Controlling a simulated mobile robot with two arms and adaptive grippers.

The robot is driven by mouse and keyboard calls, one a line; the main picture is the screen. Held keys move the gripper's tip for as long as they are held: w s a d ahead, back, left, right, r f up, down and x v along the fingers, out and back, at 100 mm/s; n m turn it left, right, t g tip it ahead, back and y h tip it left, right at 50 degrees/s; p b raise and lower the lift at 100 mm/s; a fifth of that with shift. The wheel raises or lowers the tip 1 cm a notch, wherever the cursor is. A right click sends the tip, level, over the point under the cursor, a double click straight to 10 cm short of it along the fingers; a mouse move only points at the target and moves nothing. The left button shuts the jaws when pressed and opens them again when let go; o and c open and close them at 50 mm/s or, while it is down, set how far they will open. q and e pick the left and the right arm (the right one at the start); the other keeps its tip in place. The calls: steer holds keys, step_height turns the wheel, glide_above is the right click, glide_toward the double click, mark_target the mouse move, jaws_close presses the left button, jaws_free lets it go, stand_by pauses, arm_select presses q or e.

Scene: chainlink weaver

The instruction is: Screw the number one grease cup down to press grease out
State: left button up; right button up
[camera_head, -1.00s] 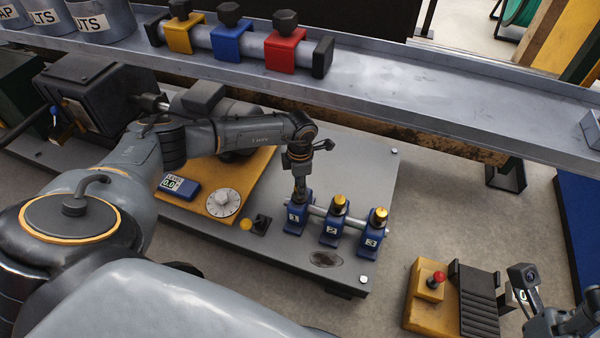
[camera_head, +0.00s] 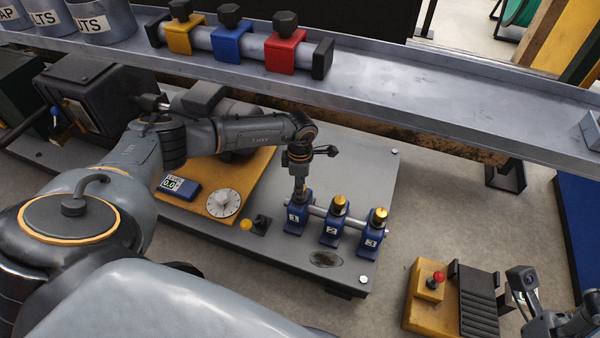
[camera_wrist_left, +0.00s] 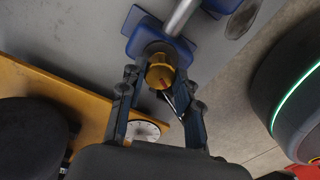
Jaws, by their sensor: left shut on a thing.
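The number one grease cup is a brass cap (camera_wrist_left: 160,74) with a red mark, on the blue block labelled 1 (camera_head: 297,217). My left gripper (camera_head: 299,188) points down over this block and is shut on the cap. In the left wrist view its two fingers (camera_wrist_left: 160,88) sit on either side of the cap. In the head view the fingers mostly hide the cap. The number two cup (camera_head: 339,203) and number three cup (camera_head: 379,215) stand uncovered on their blue blocks to the right.
A grey rod (camera_head: 320,211) links the blocks on the grey plate (camera_head: 362,172). A dial (camera_head: 223,204) and a blue readout (camera_head: 178,187) lie left. A yellow box with a red button (camera_head: 428,284) stands at lower right. A metal shelf (camera_head: 430,88) runs behind.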

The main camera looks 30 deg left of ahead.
arm_select(q)
steer(key=o, duration=1.2)
steer(key=shift+c, duration=0.2)
step_height(320, 180, up, 12)
